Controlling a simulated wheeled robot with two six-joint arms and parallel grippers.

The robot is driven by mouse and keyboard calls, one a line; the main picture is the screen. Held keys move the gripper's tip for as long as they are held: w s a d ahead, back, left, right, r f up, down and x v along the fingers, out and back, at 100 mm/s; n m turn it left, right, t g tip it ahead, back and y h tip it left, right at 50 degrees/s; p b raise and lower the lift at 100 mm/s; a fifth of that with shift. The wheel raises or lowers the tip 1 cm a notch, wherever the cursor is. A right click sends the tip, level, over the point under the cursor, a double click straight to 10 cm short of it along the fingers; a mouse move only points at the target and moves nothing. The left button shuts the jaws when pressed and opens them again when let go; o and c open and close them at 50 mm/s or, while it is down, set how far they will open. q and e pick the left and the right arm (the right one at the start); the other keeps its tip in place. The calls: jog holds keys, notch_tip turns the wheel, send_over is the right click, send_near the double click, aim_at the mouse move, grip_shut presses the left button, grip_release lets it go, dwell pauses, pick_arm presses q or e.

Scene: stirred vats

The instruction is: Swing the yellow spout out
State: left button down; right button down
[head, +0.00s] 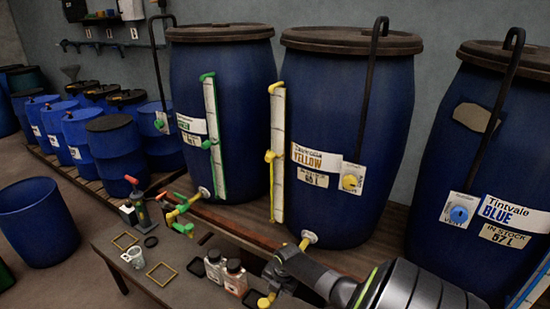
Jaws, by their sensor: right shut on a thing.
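The yellow vat is a blue drum (335,120) labelled YELLOW, with a dark lid. A pale outlet with a yellow fitting (304,243) sits low on its front. The yellow spout runs from there toward the lower left and is mostly hidden behind my right gripper. A small yellow end (265,301) shows below the gripper. My right gripper (280,272) comes in from the lower right and is shut on the yellow spout; its fingertips are hard to make out. My left gripper is not in view.
The low table (110,250) holds two small bottles (235,278), square frames and a clear cup. The green vat (222,100) with its green-handled spout (180,212) stands left, the blue vat (470,140) right. An open blue drum (38,222) stands on the floor.

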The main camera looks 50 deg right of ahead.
jog(key=c, duration=1.2)
grip_release()
jog(key=shift+r, duration=0.1)
jog(key=s+r, duration=0.3)
jog(key=r, duration=1.4)
jog(key=shift+s+d, duration=0.2)
jog(key=shift+d, duration=0.05)
